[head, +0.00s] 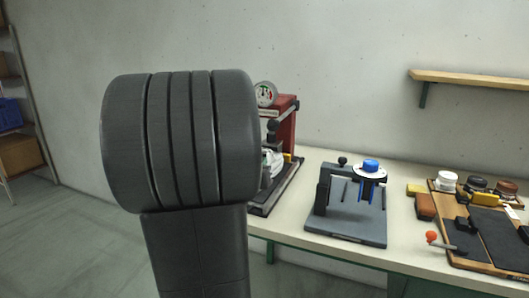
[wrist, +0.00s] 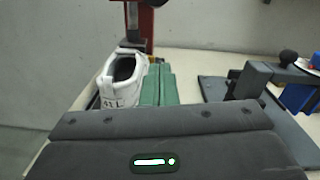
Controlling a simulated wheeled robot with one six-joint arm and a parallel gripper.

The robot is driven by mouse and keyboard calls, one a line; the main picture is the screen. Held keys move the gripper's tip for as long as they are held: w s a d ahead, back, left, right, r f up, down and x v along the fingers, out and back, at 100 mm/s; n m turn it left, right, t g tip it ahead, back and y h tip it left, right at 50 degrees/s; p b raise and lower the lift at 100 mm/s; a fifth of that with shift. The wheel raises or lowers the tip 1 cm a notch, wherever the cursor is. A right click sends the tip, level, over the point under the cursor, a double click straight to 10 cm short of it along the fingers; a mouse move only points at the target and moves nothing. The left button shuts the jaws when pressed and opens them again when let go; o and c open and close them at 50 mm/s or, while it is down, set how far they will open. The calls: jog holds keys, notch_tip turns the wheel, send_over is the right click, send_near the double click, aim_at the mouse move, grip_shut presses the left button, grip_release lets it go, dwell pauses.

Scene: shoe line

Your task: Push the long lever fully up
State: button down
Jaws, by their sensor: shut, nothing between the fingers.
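A white shoe (wrist: 121,78) stands at the press, beyond my gripper. A lever with an orange ball (head: 432,237) lies low by the board. I cannot tell which lever is the long one.
A grey fixture (head: 345,222) with a black knob and blue part stands right of the press; it shows in the wrist view (wrist: 246,82). A wooden board (head: 487,266) with jars is at right. A shelf (head: 470,79) hangs above.

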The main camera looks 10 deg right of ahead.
jog(key=w+d+r+p, duration=0.3)
jog(key=w+d+r, duration=0.1)
jog(key=w, duration=0.4)
jog(key=shift+w+d+p, duration=0.3)
jog(key=shift+w+d, duration=0.1)
jog(key=shift+d, duration=0.05)
